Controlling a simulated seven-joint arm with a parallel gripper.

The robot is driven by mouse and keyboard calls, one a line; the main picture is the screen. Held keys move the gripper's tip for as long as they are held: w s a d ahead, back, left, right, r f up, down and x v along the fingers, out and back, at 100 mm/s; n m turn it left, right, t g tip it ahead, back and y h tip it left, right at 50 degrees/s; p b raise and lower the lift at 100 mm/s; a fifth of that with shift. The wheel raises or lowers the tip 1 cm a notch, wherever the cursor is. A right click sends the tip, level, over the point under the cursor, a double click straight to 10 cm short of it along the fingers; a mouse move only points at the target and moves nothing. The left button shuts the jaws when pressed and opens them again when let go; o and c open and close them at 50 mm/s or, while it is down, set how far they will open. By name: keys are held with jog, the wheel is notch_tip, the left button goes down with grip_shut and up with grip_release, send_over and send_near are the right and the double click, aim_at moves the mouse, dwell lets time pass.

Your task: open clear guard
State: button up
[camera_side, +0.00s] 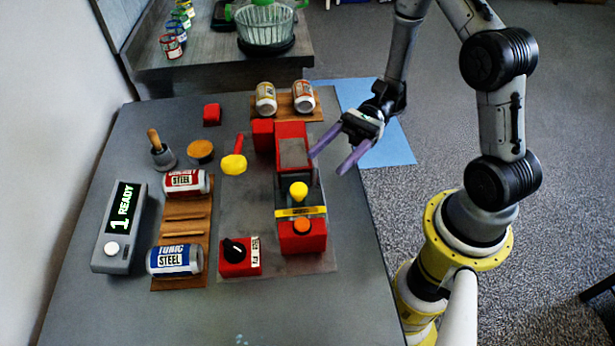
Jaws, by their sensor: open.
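The red machine (292,132) stands on the grey table. A clear guard (316,196) seems to enclose the yellow round knob (298,189) at its middle; its edges are hard to make out, and I cannot tell for sure whether it is shut. A yellow label strip (302,212) runs across the front below the knob. My gripper (328,163) has purple fingers, spread open and empty. It is just right of and above the machine near the guard's back right side; I cannot tell if a fingertip touches.
Cans lie on a wooden rack (181,226) at left and a wooden tray (285,107) behind. A red box with a black dial (239,256), a yellow-headed lever (234,163) and a display reading READY (122,228) stand nearby. The table's front is clear.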

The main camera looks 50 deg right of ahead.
aim_at(308, 180)
jog(key=a, duration=0.7)
jog(key=shift+a, duration=0.25)
grip_shut()
dwell(1.1)
